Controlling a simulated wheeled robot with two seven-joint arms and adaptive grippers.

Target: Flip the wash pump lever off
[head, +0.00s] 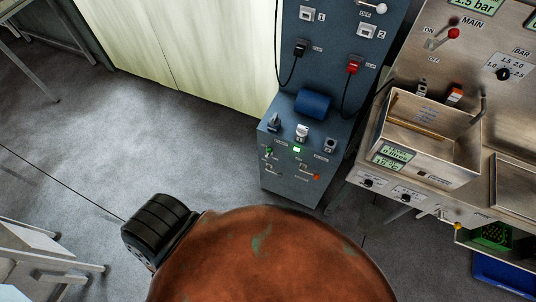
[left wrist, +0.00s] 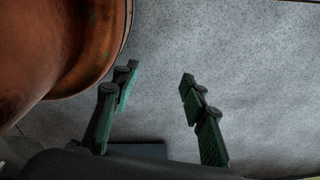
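I cannot tell for sure which lever is the wash pump lever, as most small labels are too small to read. The blue cabinet (head: 291,184) carries a small green-tipped lever (head: 269,150) and a small red-tipped one (head: 316,177) on its lower front. A pale-knobbed lever (head: 380,8) stands at its top right near an "OFF" label. A red-knobbed lever (head: 453,34) marked "ON" and "MAIN" is on the steel panel. My left gripper (left wrist: 158,80) is open and empty above the grey floor in the left wrist view. Neither gripper shows in the head view.
A steel basin (head: 467,141) juts out right of the cabinet. Black cables with a black plug (head: 300,48) and a red plug (head: 353,66) hang on the cabinet. A blue roll (head: 312,103) sits on its ledge. The grey floor (head: 180,130) left of the cabinet is clear.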

